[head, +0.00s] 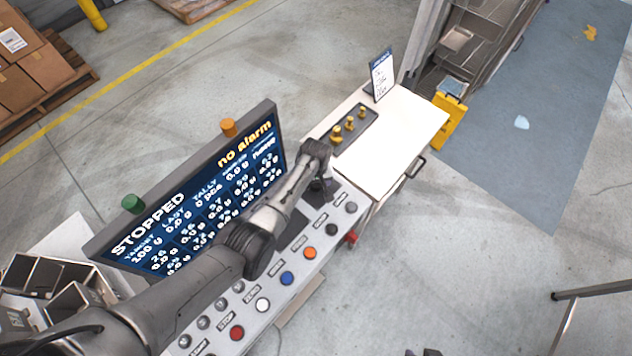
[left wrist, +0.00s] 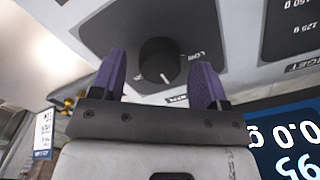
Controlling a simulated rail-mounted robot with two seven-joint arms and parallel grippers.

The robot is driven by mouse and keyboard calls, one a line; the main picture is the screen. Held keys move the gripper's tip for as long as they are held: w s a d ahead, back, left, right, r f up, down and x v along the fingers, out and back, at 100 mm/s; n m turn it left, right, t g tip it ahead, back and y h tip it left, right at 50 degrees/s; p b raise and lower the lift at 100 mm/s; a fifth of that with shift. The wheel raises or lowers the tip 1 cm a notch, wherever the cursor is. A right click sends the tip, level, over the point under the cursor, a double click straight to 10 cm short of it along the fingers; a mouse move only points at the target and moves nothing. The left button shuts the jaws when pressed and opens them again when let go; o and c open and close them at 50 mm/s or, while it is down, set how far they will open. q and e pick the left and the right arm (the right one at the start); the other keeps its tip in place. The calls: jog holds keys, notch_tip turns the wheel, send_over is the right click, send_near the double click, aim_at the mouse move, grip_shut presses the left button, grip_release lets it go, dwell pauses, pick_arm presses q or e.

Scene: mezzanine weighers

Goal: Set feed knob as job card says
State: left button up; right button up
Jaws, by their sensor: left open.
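A round black knob (left wrist: 158,62) with a pale pointer line sits on the light panel in the left wrist view. Lettering that looks like "LOW" is beside it; another label is partly covered by a finger, so I cannot confirm its name. My left gripper (left wrist: 160,82) is open, its two purple fingers on either side of the knob; contact is not clear. In the head view my left gripper (head: 322,188) is over the panel's far end and hides the knob. The job card (head: 382,75) stands on the white table, its text too small to read. My right gripper is not in view.
The control panel (head: 328,262) carries several coloured buttons and dark knobs. The screen (head: 190,215) behind it reads STOPPED and no alarm. Brass weights (head: 337,134) stand in a tray on the white table (head: 412,125). Open floor lies to the right.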

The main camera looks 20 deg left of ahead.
pick_arm(q)
jog(key=shift+f, duration=0.25)
jog(key=c, duration=0.9)
